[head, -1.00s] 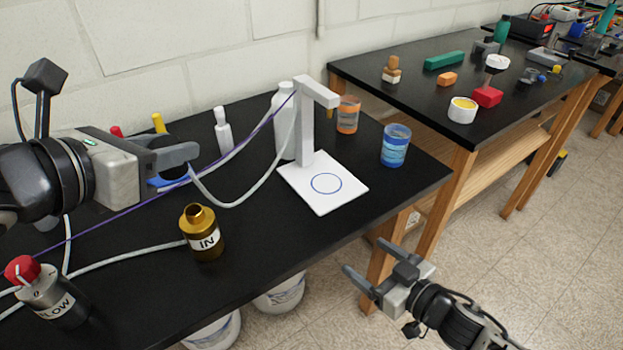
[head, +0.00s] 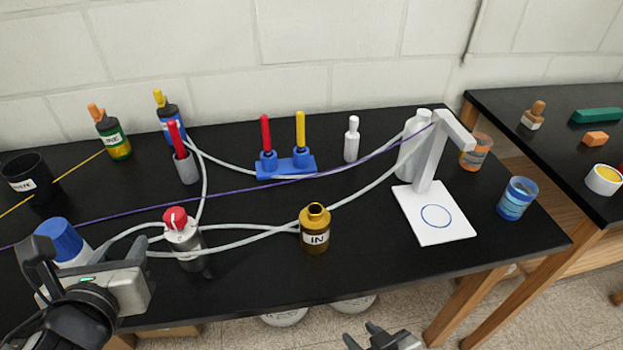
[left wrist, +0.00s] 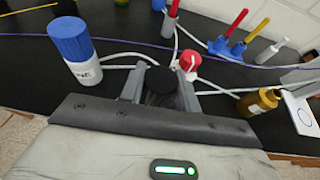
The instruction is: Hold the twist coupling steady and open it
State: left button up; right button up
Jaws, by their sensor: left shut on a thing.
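The red-capped grey-and-black fitting (head: 184,240), whose dark body bore the word FLOW in the earlier head frame, stands upright on the black table. I take it to be the twist coupling. White hoses run close beside it. My left gripper (head: 172,258) is low at the table's front left, its fingers at this fitting. In the left wrist view its fingers (left wrist: 162,92) close on a dark round part, with the red cap (left wrist: 190,63) just behind. The gripped part is mostly hidden in the head view. My right gripper (head: 375,338) is empty with fingers apart, partly cut off at the bottom edge.
A blue-capped white bottle (head: 62,245) stands close to my left gripper. A brass IN bottle (head: 315,232) is to the right. A blue rack (head: 285,167) and a white stand (head: 440,215) are farther off. Hoses and a purple cord cross the table.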

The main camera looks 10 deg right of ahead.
aim_at(314, 221)
jog(key=k, duration=1)
jog(key=z, duration=1.75)
jog(key=i, duration=1.5)
jog(key=u, duration=1.7)
